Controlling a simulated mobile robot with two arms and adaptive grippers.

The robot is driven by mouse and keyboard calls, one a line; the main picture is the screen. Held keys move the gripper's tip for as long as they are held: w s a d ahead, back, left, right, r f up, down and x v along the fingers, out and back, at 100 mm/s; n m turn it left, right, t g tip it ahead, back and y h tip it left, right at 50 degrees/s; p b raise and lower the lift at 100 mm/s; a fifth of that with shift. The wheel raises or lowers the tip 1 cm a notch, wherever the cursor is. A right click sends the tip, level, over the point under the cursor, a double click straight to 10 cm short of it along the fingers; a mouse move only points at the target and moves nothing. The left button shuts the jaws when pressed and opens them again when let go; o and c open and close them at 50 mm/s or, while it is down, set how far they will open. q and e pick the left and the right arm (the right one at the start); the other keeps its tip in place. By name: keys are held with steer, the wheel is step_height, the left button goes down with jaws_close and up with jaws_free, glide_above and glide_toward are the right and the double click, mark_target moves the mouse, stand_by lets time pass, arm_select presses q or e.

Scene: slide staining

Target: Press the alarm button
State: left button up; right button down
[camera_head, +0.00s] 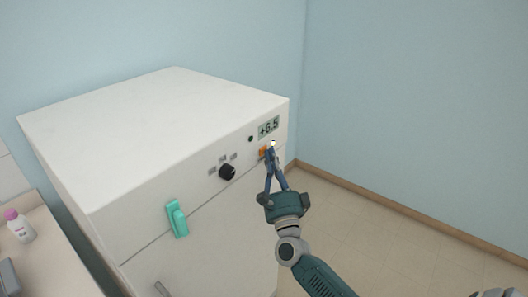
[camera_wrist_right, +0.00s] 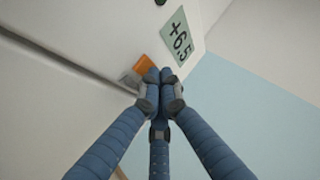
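The alarm button appears to be the small orange piece (camera_head: 263,152) on the front of a white cabinet (camera_head: 150,120), just below a display reading +6.5 (camera_head: 268,127). In the right wrist view the orange button (camera_wrist_right: 145,63) is partly covered by my fingertips. My right gripper (camera_head: 271,148) has its blue fingers together with nothing seen between them. Its tips are at the button's right edge; I cannot tell whether they touch it. The display (camera_wrist_right: 179,37) is just beyond the fingertips in the wrist view.
A black knob (camera_head: 227,172) and a green handle (camera_head: 177,218) stick out from the cabinet front, left of my right gripper. A bottle with a pink cap (camera_head: 19,226) stands on a counter at the far left. Open floor (camera_head: 380,235) lies to the right.

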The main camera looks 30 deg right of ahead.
steer(key=shift+w, duration=0.2)
steer(key=shift+s, duration=0.1)
stand_by(0.4)
steer(key=shift+s+d, duration=0.2)
steer(key=shift+s, duration=0.4)
steer(key=shift+s, duration=0.1)
steer(key=shift+s+d+p, duration=0.15)
steer(key=shift+s+d, duration=0.2)
steer(key=shift+s, duration=0.4)
steer(key=shift+s+d+p, duration=0.1)
steer(key=shift+s+d, duration=0.2)
steer(key=shift+s, duration=0.4)
steer(key=shift+s+d+p, duration=0.15)
steer(key=shift+s+d, duration=0.2)
steer(key=shift+s, duration=0.4)
